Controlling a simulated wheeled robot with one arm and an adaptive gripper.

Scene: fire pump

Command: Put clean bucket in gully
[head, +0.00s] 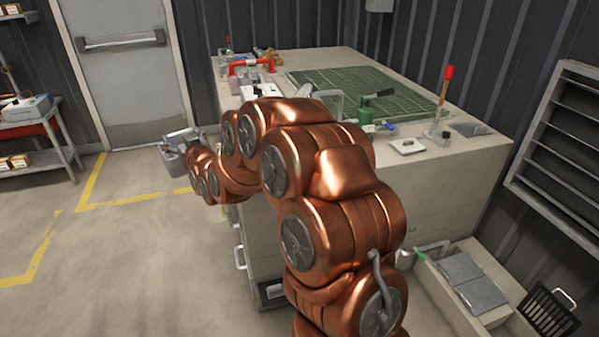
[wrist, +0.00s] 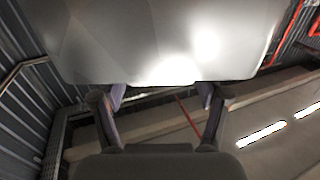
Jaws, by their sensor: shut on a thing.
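My gripper (head: 188,142) is stretched out to the left of the bench, above the floor. It is shut on a grey metal bucket (head: 172,162), which hangs beside the bench's left side. In the wrist view the bucket's pale grey surface (wrist: 155,40) fills the top, with my gripper's fingers (wrist: 162,96) at its lower edge. The bucket's inside is hidden. What looks like the gully is a low beige trough (head: 425,272) on the floor at lower right, far from my gripper. Grey plates (head: 472,282) cover part of it.
The large bench (head: 470,160) stands between bucket and trough. It carries a green grid (head: 345,88), a red-handled tool (head: 446,90), a green bottle (head: 366,113) and a red pipe (head: 250,64). A black grate (head: 548,312) is at the trough's right end. The left floor is clear.

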